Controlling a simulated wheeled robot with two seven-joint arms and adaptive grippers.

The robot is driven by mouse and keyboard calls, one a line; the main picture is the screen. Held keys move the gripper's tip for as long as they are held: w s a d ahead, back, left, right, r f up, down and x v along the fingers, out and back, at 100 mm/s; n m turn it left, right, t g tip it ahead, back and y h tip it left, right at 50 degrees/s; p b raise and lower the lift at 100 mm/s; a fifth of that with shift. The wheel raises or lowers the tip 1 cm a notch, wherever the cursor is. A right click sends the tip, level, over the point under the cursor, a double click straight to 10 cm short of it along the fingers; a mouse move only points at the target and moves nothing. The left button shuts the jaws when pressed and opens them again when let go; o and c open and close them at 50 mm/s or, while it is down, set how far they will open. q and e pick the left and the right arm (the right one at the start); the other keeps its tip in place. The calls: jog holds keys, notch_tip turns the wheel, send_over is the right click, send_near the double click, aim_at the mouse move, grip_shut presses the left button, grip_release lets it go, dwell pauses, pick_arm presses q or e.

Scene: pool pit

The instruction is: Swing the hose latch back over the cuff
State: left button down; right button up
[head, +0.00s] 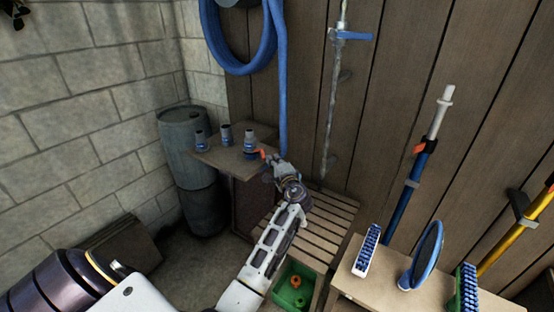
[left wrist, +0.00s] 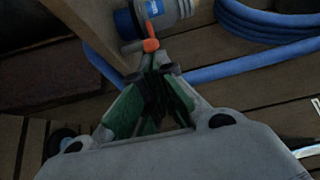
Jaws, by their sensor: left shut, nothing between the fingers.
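The small orange latch lever (head: 263,154) sits at the right edge of the wooden shelf, beside a blue fitting that may be the cuff (head: 250,156). In the left wrist view the orange lever (left wrist: 150,35) stands up in front of a grey cylinder with a blue label (left wrist: 172,12). My left gripper (head: 275,165) is shut and empty, with its fingertips (left wrist: 153,64) just below the lever; I cannot tell whether they touch it. The blue hose (head: 282,110) hangs down behind the gripper. My right gripper is not in view.
Grey canisters (head: 225,134) stand on the shelf (head: 218,158) to the left. A slatted bench (head: 325,225) lies right of my arm, with a green bin (head: 292,288) below. Brushes (head: 366,250) and poles (head: 410,185) stand further right. A dark barrel (head: 183,130) stands in the corner.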

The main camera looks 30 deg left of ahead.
aim_at(263, 159)
pick_arm(q)
jog(key=shift+s+a+m+t+h+p, duration=0.45)
jog(key=shift+s+m+t+h+p, duration=0.15)
jog(key=shift+m+t+h+p, duration=0.45)
jog(key=shift+s+a+m+t+h+p, duration=0.55)
jog(key=shift+m+t+h+p, duration=0.3)
jog(key=shift+h, duration=0.35)
jog(key=shift+s+a+m+t+h+p, duration=0.4)
jog(key=shift+s+m+t+h+p, duration=0.25)
jog(key=shift+m+t+h+p, duration=0.4)
jog(key=shift+s+a, duration=0.15)
jog(key=shift+a, duration=0.05)
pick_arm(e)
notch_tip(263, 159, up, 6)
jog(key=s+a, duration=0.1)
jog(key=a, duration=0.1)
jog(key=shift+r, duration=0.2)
pick_arm(q)
jog(key=shift+f, duration=0.1)
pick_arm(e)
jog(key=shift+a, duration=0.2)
